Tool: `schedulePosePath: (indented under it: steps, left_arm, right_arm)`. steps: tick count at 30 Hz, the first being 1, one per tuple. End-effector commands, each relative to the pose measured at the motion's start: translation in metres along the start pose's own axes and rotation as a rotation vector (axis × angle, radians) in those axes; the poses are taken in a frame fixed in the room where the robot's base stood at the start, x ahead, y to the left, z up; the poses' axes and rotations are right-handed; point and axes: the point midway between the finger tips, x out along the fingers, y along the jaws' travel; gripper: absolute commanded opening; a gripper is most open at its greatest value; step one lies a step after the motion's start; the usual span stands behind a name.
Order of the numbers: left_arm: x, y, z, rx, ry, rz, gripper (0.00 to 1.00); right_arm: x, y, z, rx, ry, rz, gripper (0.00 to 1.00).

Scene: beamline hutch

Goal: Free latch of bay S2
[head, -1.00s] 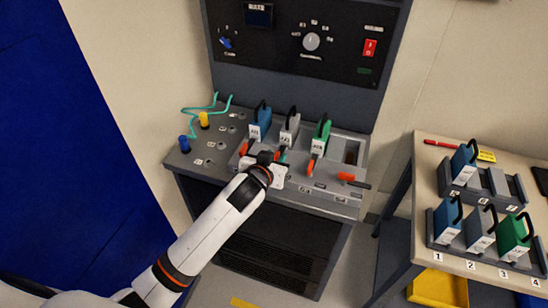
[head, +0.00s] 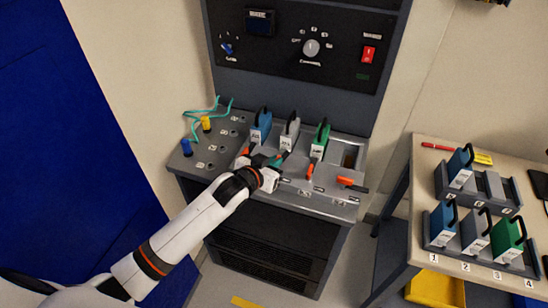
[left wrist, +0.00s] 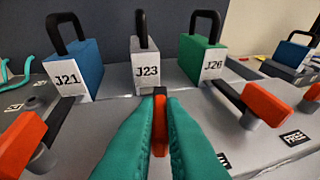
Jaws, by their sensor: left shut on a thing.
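A grey block marked J23 (left wrist: 146,68) with a black handle stands in the second bay from the left of the console; it also shows in the head view (head: 289,136). In front of it is an orange-red latch handle (left wrist: 160,122). My left gripper (left wrist: 160,112) has its teal fingers shut on that handle, one on each side. The fingers hide most of the latch's lower part. In the head view the left gripper (head: 278,162) is at the front of this bay. No bay label reading S2 is legible. My right gripper is not in view.
A blue block J21 (left wrist: 75,70) and a green block J26 (left wrist: 205,65) stand on either side. Neighbouring orange latches (left wrist: 20,140) (left wrist: 268,103) are close to my fingers. The fourth bay (head: 350,153) is empty. A side table (head: 425,150) with racked blocks stands at right.

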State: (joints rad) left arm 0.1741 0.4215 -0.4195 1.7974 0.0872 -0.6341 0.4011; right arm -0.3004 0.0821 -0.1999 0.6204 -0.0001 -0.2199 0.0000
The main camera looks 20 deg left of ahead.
Motion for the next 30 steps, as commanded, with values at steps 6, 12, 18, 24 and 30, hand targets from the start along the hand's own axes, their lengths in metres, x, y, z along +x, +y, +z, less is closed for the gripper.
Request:
schedulePosePath:
  steps: [6,12,18,24,30]
  left_arm:
    - [0.001,0.007,0.001,0.077,0.002,-0.16,0.0]
    - [0.002,0.008,-0.001,0.119,-0.002,-0.264,0.0]
    - [0.003,0.008,-0.001,0.147,-0.003,-0.336,0.0]
    - [0.003,0.008,0.0,0.162,-0.002,-0.381,0.0]
    - [0.002,0.007,0.001,0.168,-0.002,-0.4,0.0]
  right_arm:
    - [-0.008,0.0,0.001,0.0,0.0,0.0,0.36]
    - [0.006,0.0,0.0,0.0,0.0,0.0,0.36]
    - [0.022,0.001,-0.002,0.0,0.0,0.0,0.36]
    - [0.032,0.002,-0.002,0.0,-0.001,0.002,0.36]
    - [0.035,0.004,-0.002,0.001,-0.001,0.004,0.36]
